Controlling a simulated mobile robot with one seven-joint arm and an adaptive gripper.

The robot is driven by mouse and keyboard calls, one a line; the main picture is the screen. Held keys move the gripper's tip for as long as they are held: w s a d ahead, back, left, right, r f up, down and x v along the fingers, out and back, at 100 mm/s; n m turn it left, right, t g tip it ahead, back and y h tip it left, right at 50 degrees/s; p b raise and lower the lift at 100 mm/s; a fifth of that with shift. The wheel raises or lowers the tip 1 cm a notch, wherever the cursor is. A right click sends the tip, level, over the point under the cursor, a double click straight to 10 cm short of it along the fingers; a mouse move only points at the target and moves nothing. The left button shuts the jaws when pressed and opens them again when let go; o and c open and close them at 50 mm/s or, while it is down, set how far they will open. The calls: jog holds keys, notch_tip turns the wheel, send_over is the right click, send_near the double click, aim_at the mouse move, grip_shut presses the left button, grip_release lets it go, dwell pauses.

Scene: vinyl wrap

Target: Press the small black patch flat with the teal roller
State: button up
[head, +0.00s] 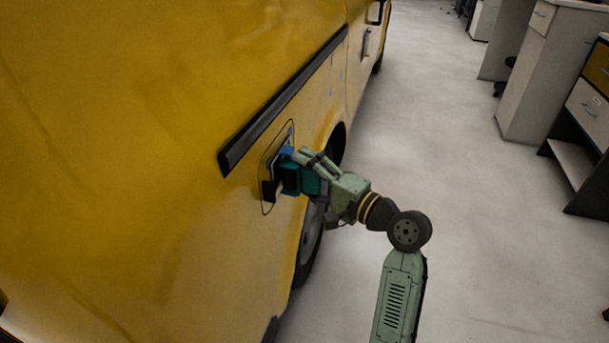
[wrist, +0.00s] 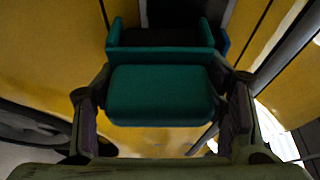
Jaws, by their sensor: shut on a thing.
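The teal roller (head: 309,181) is in my gripper (head: 307,173), against or very close to the yellow van's side. In the wrist view the teal roller (wrist: 160,95) sits between the two fingers of my gripper (wrist: 162,100), which are shut on it. A small black patch (head: 268,191) shows on the van panel just left of the roller, inside a thin dark outline. The roller and gripper hide part of that area. I cannot tell whether the roller touches the patch.
The yellow van (head: 150,120) fills the left side. A long black trim strip (head: 285,100) runs above the outlined area. A blue piece (head: 288,152) shows by the roller. Grey cabinets (head: 545,75) stand at the right. The floor (head: 470,200) between is clear.

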jog(key=shift+w, duration=0.1)
jog(key=shift+w+d, duration=0.25)
jog(key=shift+w, duration=0.7)
jog(key=shift+w, duration=0.1)
jog(key=shift+w+d+p, duration=0.2)
jog(key=shift+w, duration=0.3)
jog(key=shift+w+d+p, duration=0.15)
jog(key=shift+w+p, duration=0.05)
jog(key=shift+w, duration=0.25)
jog(key=shift+w, duration=0.1)
jog(key=shift+w+d, duration=0.15)
jog(key=shift+w, duration=0.2)
jog(key=shift+d, duration=0.1)
